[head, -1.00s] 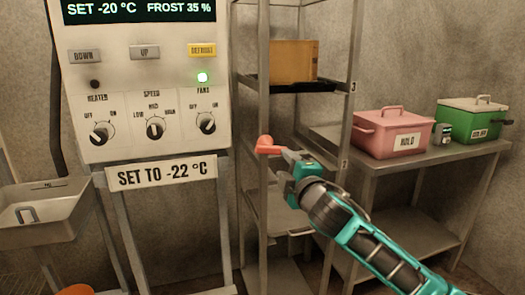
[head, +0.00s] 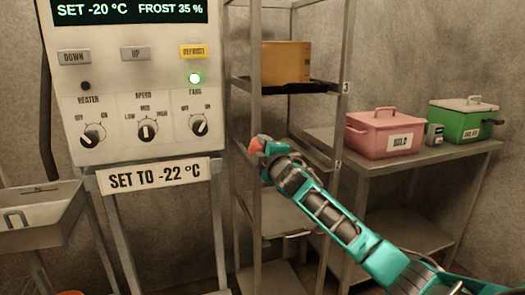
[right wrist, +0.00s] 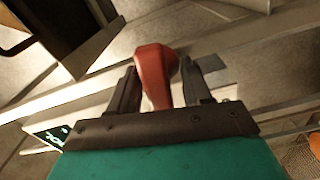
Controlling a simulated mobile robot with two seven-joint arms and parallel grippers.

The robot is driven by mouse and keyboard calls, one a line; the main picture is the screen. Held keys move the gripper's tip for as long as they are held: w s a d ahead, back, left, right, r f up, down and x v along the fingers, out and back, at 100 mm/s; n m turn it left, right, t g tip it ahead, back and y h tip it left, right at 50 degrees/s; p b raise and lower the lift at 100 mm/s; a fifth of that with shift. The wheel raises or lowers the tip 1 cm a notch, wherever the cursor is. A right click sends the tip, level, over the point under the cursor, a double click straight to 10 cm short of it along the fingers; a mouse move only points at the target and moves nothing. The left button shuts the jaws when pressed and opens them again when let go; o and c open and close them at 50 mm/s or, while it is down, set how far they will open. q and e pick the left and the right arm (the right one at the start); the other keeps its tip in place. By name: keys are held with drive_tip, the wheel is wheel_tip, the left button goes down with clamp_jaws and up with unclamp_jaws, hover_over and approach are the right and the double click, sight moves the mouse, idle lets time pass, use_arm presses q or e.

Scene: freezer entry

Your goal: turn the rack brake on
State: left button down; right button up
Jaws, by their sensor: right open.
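The red brake lever (head: 256,152) is on the near side of the metal rack (head: 237,205), at mid height. My right gripper (head: 260,143) is at the lever in the head view and partly covers it. In the right wrist view the red lever (right wrist: 155,72) stands between the two dark fingers of my right gripper (right wrist: 160,88). The jaws are open, with a finger on each side; whether either one touches the lever is hard to tell. My left gripper is not in view.
A cardboard box (head: 286,62) sits on a dark tray on the rack's upper shelf. A control panel (head: 140,130) stands left of the rack. A side table (head: 440,157) at right holds a pink box (head: 382,138) and a green box (head: 462,120).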

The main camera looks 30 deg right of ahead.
drive_tip(key=shift+w, duration=0.15)
clamp_jaws()
idle(0.4)
